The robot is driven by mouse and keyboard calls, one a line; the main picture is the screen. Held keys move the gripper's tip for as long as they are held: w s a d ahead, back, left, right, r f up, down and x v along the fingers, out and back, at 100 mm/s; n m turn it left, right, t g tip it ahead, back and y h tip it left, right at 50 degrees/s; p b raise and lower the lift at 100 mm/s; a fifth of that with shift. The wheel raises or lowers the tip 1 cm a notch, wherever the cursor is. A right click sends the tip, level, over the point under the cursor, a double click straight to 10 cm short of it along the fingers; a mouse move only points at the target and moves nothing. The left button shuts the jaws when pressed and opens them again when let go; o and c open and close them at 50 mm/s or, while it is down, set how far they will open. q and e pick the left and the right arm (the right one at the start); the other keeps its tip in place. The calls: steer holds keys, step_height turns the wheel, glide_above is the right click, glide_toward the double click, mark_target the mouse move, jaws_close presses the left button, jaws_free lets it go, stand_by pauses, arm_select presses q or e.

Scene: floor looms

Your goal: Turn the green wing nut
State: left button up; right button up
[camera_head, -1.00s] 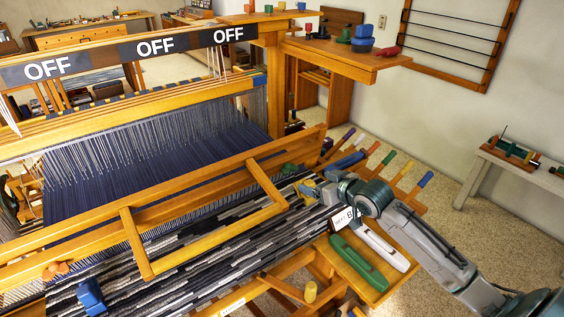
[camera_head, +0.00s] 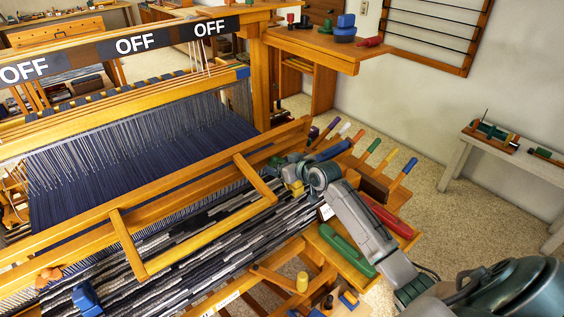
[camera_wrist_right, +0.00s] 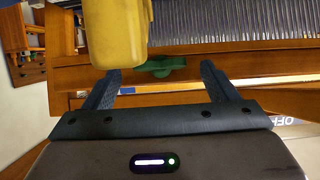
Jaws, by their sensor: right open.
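The green wing nut (camera_wrist_right: 160,67) shows in the right wrist view against a wooden beam of the loom, beyond and between my open fingers. In the head view the wing nut (camera_head: 275,162) is a small green patch at the beam's right end, partly covered by my gripper. My right gripper (camera_head: 287,168) is close to it from the right; it also shows in the right wrist view (camera_wrist_right: 162,83) with its fingers apart and nothing between the tips. A yellow block-like thing (camera_wrist_right: 115,32) is near the camera, above the left finger. My left gripper is not in view.
A loom frame (camera_head: 195,235) with striped cloth fills the left. Several colored handles (camera_head: 372,147) stand behind my right arm. A green shuttle (camera_head: 345,250) and a red shuttle (camera_head: 387,215) lie beside my arm. A blue clamp-like thing (camera_head: 86,298) is front left.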

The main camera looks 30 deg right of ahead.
steer(key=shift+w, duration=0.2)
steer(key=shift+c, duration=0.2)
steer(key=c, duration=1)
steer(key=shift+o, duration=0.2)
